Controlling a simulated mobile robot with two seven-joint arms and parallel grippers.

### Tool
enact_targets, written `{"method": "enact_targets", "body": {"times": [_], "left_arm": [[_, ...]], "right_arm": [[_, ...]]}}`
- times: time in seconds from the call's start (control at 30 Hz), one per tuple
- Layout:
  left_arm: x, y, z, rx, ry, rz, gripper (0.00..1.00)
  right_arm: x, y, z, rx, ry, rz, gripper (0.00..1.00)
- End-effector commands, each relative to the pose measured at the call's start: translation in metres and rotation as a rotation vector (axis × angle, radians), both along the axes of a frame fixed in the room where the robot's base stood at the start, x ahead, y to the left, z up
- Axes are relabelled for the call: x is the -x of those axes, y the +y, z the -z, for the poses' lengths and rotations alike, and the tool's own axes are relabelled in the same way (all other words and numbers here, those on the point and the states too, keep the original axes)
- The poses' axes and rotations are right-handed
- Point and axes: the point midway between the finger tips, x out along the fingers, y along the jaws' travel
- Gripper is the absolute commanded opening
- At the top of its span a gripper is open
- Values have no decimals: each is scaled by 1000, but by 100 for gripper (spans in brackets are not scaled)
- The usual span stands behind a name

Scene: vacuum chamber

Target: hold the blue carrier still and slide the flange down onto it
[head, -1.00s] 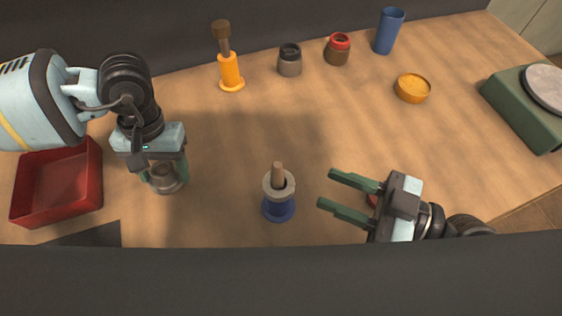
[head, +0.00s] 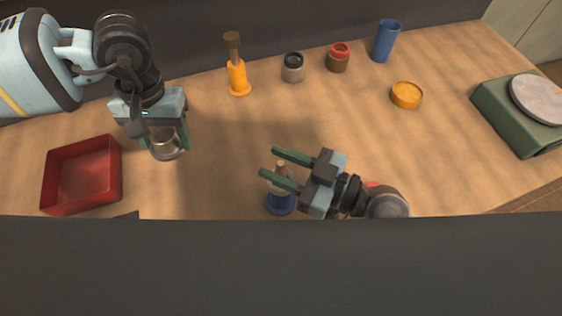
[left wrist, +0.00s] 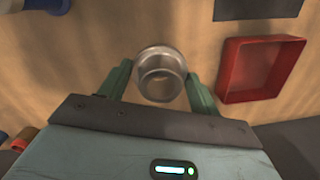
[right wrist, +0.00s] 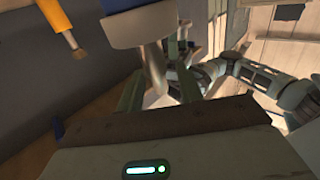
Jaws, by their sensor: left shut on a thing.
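The blue carrier (head: 281,205) stands upright near the table's front edge, with a pale collar and a brown peg (head: 281,165) above its blue base. My right gripper (head: 268,162) is open. Its two fingers reach across the carrier's upper part, one partly hiding it, and the peg shows between them; I cannot tell whether they touch. The right wrist view shows a pale collar (right wrist: 140,25) beyond the fingers. My left gripper (head: 165,145) is shut on the flange, a silvery metal ring that shows between the fingers in the left wrist view (left wrist: 160,75), left of the carrier.
A red tray (head: 112,185) lies at the left. An orange bottle (head: 238,78), a grey jar (head: 293,68), a red-lidded jar (head: 338,58), a blue cup (head: 385,42) and a yellow dish (head: 406,95) stand behind. A green scale-like box (head: 515,125) is at the right.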

Motion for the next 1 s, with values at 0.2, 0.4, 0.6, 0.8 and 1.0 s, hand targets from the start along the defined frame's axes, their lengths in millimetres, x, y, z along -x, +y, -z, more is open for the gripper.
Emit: {"method": "enact_targets", "body": {"times": [0.2, 0.4, 0.6, 0.8, 1.0], "left_arm": [[0, 0, 0, 0, 0, 0, 32], [0, 0, 0, 0, 0, 0, 32], [0, 0, 0, 0, 0, 0, 32], [0, 0, 0, 0, 0, 0, 32], [0, 0, 0, 0, 0, 0, 32]], "right_arm": [[0, 0, 0, 0, 0, 0, 26], [0, 0, 0, 0, 0, 0, 0], [0, 0, 0, 0, 0, 1, 0], [0, -1, 0, 0, 0, 1, 39], [0, -1, 0, 0, 0, 1, 50]]}}
